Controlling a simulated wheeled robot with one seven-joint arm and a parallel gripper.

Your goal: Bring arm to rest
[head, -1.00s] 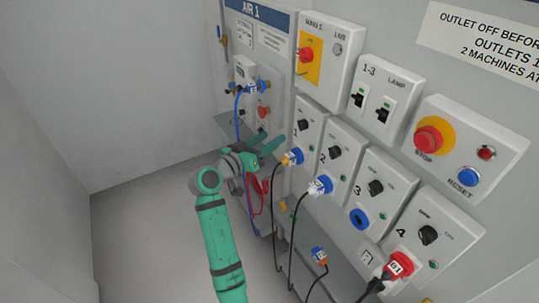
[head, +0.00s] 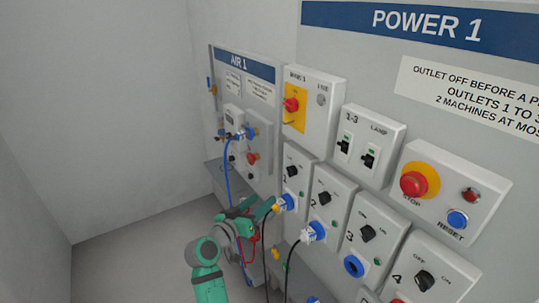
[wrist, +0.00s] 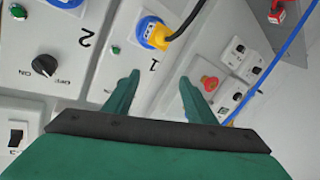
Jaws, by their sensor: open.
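My gripper (head: 262,209) is at the lower middle of the head view, in front of the wall panels and left of outlet 1. In the wrist view my gripper (wrist: 158,92) shows two green fingers spread apart with nothing between them. Beyond the fingertips is the outlet 1 panel, with a yellow plug (wrist: 158,37) in its blue socket. I cannot tell how far the fingers are from the panel. My green arm (head: 205,280) enters from the bottom of the head view.
A red stop button (head: 414,184) is further right. The AIR 1 board (head: 245,66) with a blue hose is behind. Floor at left is clear.

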